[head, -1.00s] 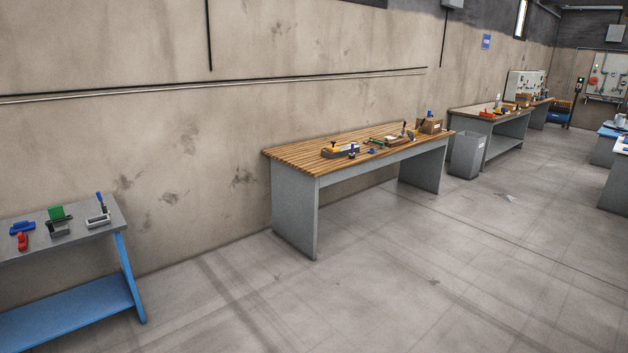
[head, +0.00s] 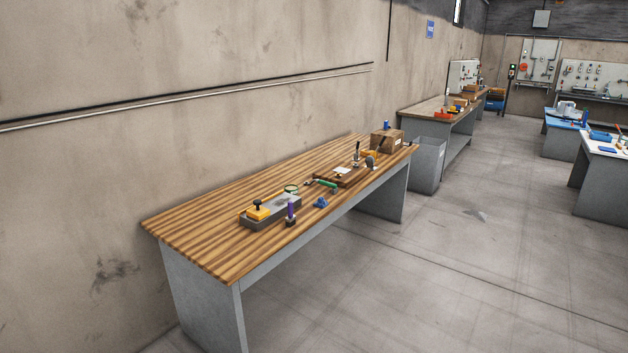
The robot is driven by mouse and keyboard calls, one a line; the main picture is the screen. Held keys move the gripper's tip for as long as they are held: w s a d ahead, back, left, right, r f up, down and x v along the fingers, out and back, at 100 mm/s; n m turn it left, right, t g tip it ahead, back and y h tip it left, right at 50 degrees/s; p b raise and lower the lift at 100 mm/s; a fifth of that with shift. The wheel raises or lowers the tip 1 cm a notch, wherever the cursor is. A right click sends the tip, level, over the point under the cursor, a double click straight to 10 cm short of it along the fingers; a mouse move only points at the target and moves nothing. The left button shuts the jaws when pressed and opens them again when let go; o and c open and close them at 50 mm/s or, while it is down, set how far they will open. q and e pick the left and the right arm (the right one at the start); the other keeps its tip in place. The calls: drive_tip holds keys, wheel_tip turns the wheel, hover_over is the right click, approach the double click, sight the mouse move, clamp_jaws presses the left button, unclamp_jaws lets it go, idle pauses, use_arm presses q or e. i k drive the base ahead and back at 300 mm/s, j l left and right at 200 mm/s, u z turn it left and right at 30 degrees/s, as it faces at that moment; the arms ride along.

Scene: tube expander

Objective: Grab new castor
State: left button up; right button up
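I cannot pick out a castor for certain among the small things in the head view. A wooden-topped workbench (head: 205,222) stands along the wall ahead of me. On it lie a grey tray with a yellow block and a black knob (head: 259,210), a purple-handled tool (head: 291,211), a small blue part (head: 320,203), a green-handled tool (head: 324,183) and a brown board (head: 338,177). A cardboard box (head: 387,141) stands at the bench's far end. Neither of my grippers is in view.
A grey bin (head: 427,166) stands just past the bench. Another workbench (head: 422,106) follows along the wall. At the right stand a blue-topped table (head: 562,120) and a white-topped table (head: 608,145). The concrete floor (head: 470,260) right of the bench is clear.

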sight(370, 161)
drive_tip(key=i+l+z, duration=0.3)
drive_tip(key=i, duration=0.35)
drive_tip(key=i+z, duration=0.35)
drive_tip(key=i, duration=0.3)
drive_tip(key=i+z, duration=0.3)
drive_tip(key=i, duration=0.35)
drive_tip(key=i+j+z, duration=0.3)
drive_tip(key=i, duration=0.35)
drive_tip(key=i+u, duration=0.35)
drive_tip(key=i, duration=0.2)
drive_tip(key=i+u, duration=0.3)
drive_tip(key=i, duration=0.25)
drive_tip(key=i+l+u, duration=0.35)
drive_tip(key=i, duration=0.15)
drive_tip(key=i+l+u, duration=0.3)
drive_tip(key=i, duration=0.2)
drive_tip(key=i+l+u, duration=0.2)
drive_tip(key=i+u, duration=0.3)
drive_tip(key=i+l+u, duration=0.25)
drive_tip(key=u, duration=0.25)
drive_tip(key=i+l+u, duration=0.25)
drive_tip(key=l+u, duration=0.25)
